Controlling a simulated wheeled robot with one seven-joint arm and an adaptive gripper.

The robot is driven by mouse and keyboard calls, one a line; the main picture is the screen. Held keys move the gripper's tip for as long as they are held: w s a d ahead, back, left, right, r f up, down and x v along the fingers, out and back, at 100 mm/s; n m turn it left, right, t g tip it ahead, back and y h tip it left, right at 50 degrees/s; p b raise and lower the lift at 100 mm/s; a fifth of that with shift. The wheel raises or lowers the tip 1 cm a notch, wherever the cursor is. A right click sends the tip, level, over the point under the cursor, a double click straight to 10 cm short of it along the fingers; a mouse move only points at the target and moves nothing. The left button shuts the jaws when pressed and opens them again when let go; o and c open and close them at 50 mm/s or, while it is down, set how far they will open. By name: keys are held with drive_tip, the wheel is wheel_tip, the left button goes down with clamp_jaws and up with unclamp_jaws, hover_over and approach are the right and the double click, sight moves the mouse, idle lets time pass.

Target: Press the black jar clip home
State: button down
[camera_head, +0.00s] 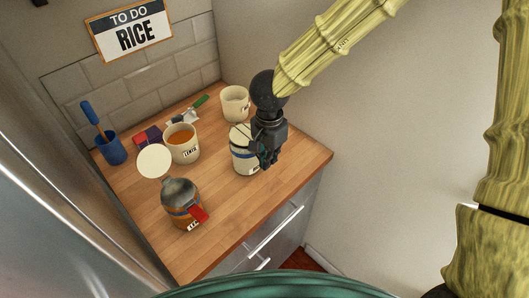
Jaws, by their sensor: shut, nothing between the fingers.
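A white jar (241,160) with a dark blue band stands on the wooden counter. My black gripper (267,161) is at its right side, fingers pointing down and shut with nothing between them. It overlaps the jar's right edge in the picture, and I cannot tell whether it touches. The black jar clip cannot be picked out; my dark gripper may hide it.
On the counter (245,205) stand an orange jar (180,212) with grey lid and red clip, an open cream jar (187,154) with raised round lid (153,161), a blue cup (113,149) and a cream mug (234,107). The front right is clear.

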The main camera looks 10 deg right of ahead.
drive_tip(key=shift+f, duration=0.7)
drive_tip(key=shift+w+a+f, duration=0.15)
drive_tip(key=shift+w+f, duration=0.1)
drive_tip(key=shift+f, duration=0.4)
idle(0.9)
drive_tip(key=shift+w+a+f+p, duration=0.15)
drive_tip(key=shift+p, duration=0.6)
drive_tip(key=shift+w+a+p, duration=0.35)
drive_tip(key=shift+w+p, duration=0.05)
drive_tip(key=shift+p, duration=1.1)
idle(1.2)
drive_tip(key=shift+s+d, duration=0.15)
drive_tip(key=shift+s, duration=0.2)
drive_tip(key=shift+s, duration=0.1)
drive_tip(key=shift+s+d, duration=0.5)
drive_tip(key=shift+s, duration=0.25)
drive_tip(key=shift+s+d+p, duration=0.1)
drive_tip(key=shift+s+d, duration=0.35)
drive_tip(key=shift+s, duration=0.3)
drive_tip(key=shift+s+d+p, duration=0.1)
drive_tip(key=shift+s+d, duration=0.4)
drive_tip(key=shift+s, duration=0.3)
drive_tip(key=shift+s+d+p, duration=0.1)
drive_tip(key=shift+s+d, duration=0.35)
drive_tip(key=shift+s, duration=0.3)
